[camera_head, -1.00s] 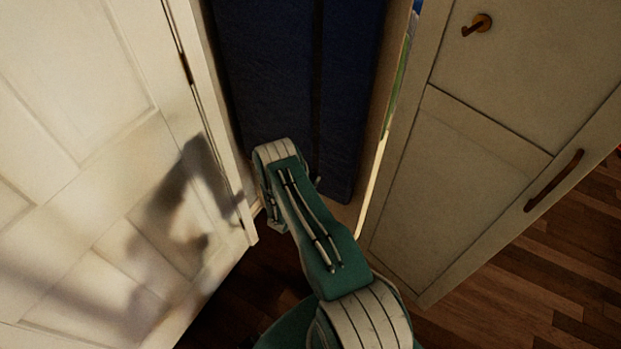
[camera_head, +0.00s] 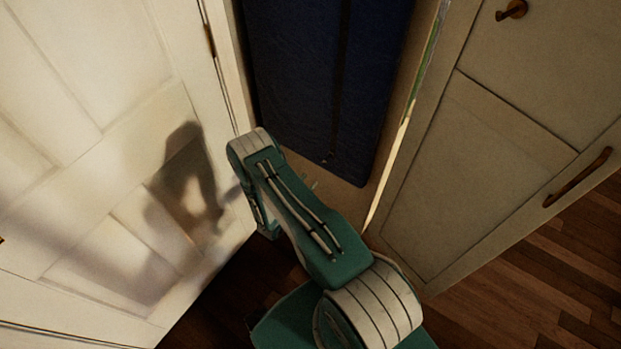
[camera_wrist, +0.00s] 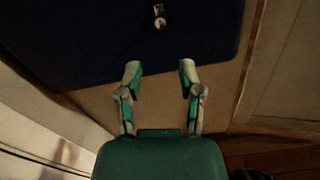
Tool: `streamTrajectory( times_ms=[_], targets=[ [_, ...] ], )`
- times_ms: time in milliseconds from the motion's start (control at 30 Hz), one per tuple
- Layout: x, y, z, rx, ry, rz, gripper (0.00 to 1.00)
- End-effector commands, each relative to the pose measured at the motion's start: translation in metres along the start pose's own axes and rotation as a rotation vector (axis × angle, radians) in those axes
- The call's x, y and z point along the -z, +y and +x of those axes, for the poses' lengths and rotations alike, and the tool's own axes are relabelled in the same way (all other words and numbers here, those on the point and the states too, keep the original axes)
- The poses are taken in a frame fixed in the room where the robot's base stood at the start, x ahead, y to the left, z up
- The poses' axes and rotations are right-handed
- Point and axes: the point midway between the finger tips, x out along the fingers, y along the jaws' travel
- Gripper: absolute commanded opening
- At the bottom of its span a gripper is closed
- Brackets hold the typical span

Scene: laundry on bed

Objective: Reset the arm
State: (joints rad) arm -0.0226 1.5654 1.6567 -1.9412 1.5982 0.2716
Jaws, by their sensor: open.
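My green and white arm (camera_head: 305,215) reaches forward and left from the bottom of the head view. Its far end is bent down beside the white door, and my gripper's fingers are hidden there. In the wrist view my gripper (camera_wrist: 160,80) is open, with its two fingers apart and nothing between them. The fingertips are in front of the lower edge of a dark blue panel; I cannot tell whether they touch it.
A white panelled door (camera_head: 90,130) stands close on the left. The dark blue panel (camera_head: 325,80) is ahead in a pale frame. A pale cabinet (camera_head: 470,170) with a brown handle (camera_head: 578,178) stands on the right. Bare wooden floor (camera_head: 540,260) shows at the lower right.

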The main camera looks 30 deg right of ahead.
Motion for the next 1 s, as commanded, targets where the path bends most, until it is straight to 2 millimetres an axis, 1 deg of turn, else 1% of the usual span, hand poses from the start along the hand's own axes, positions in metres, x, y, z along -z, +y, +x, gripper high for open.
streamTrajectory(
  times_ms=[367, 467, 567, 667, 700, 767, 800, 1000],
  targets=[
    [0.000, 0.000, 0.000, 0.000, 0.000, 0.000, 0.48],
    [-0.005, 0.003, 0.002, 0.010, -0.003, 0.008, 0.48],
    [-0.026, 0.012, 0.007, 0.054, -0.013, 0.038, 0.48],
    [-0.060, 0.024, 0.014, 0.133, -0.022, 0.089, 0.48],
    [-0.075, 0.028, 0.016, 0.168, -0.023, 0.110, 0.48],
    [-0.096, 0.032, 0.018, 0.221, -0.024, 0.143, 0.48],
    [-0.110, 0.035, 0.019, 0.255, -0.023, 0.168, 0.48],
    [-0.178, 0.042, 0.017, 0.423, -0.004, 0.295, 0.48]
  ],
)
